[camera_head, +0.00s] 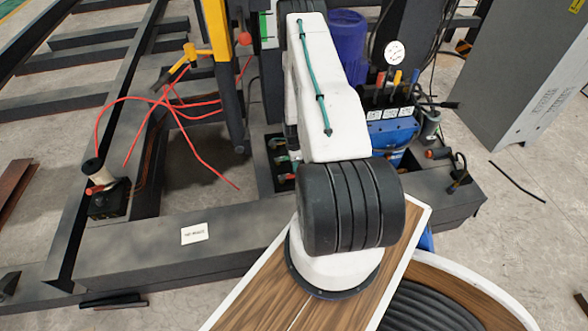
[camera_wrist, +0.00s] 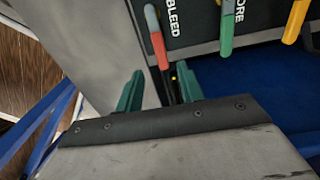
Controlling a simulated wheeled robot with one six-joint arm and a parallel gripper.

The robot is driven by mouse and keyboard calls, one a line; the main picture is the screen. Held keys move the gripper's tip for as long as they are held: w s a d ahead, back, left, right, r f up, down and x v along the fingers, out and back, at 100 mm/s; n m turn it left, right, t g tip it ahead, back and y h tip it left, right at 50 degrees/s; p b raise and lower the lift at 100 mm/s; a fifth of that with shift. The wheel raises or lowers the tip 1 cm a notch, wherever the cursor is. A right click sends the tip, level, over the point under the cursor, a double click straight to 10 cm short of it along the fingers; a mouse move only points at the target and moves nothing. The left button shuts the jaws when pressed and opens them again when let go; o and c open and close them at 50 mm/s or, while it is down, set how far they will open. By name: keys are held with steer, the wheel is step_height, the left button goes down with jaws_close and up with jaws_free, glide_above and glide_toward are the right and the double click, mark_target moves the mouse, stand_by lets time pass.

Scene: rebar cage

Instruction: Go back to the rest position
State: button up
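My gripper (camera_wrist: 160,76) shows in the wrist view with its two green fingers apart. A red lever (camera_wrist: 159,50) with a grey tip stands just past the fingertips, in line with the gap between them. I cannot tell whether a finger touches it. A green lever (camera_wrist: 227,30) and a yellow lever (camera_wrist: 296,18) stand to the right, on a dark panel marked BLEED. In the head view my white arm reaches up the middle and hides my gripper.
In the head view, a blue valve unit (camera_head: 392,133) with a gauge (camera_head: 394,52) stands right of my arm. A grey cabinet (camera_head: 525,75) is at upper right.

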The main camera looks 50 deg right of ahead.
steer(key=shift+r, duration=0.45)
stand_by(0.3)
steer(key=s+a+r+n+g+y, duration=0.2)
steer(key=s+a+n, duration=0.2)
steer(key=s+a, duration=0.1)
steer(key=a+r+n+g, duration=0.1)
steer(key=a+r+n, duration=0.35)
steer(key=r, duration=0.75)
steer(key=w+a+r+n, duration=0.1)
steer(key=a+r+n, duration=0.4)
steer(key=r, duration=0.7)
steer(key=a+r+n+g, duration=0.1)
steer(key=a+r+n, duration=0.4)
steer(key=r, duration=0.8)
steer(key=s+a+r+n+t+h, duration=0.1)
steer(key=s+a+r+n+t, duration=0.1)
steer(key=s+a+r+n, duration=0.2)
steer(key=s+a+r+n+t+h, duration=0.1)
steer(key=s+a+r+n+t, duration=0.2)
steer(key=s+a+r, duration=0.8)
steer(key=a+r+n, duration=0.1)
steer(key=a+r, duration=0.4)
steer(key=r, duration=0.2)
steer(key=shift+s+r, duration=0.15)
